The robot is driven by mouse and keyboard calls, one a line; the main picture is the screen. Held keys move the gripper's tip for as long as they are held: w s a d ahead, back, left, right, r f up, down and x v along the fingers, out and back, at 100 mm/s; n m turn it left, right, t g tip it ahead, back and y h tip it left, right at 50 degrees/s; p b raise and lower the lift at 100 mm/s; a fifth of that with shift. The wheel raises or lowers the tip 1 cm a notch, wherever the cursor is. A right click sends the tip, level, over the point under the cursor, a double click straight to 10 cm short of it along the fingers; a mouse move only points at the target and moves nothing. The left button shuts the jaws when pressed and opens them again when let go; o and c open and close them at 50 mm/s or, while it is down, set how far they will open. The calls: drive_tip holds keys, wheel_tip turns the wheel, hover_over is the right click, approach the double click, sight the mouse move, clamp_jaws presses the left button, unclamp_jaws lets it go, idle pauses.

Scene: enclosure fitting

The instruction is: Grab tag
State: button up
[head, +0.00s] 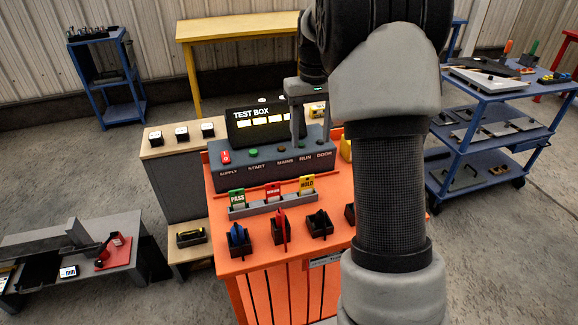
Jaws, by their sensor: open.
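Three tags stand upright in a grey rack (262,208) on the orange bench: a green PASS tag (237,198), a red tag (273,192) whose word is too small to read surely, and a yellow HOLD tag (307,184). My gripper (312,135) is open, with its fingers pointing down in front of the TEST BOX panel, above and behind the tags. It appears apart from all three. My arm hides the right part of the bench.
The TEST BOX (262,126) stands behind the rack, above a row of switches. Black holders (320,224) with blue, red and black pieces sit in front of the rack. A blue cart (480,135) is at right, a low grey bench (70,250) at left.

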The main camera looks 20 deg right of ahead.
sight(309, 176)
wheel_tip(309, 176, down, 12)
drive_tip(key=shift+f+b, duration=0.1)
drive_tip(key=shift+b, duration=0.75)
drive_tip(key=shift+w+a+f+b, duration=0.1)
drive_tip(key=shift+f+b, duration=0.1)
drive_tip(key=shift+f, duration=1.1)
drive_tip(key=shift+w+a+f+b, duration=0.1)
drive_tip(key=shift+f+b, duration=0.1)
drive_tip(key=shift+f, duration=1.1)
drive_tip(key=c, duration=1.1)
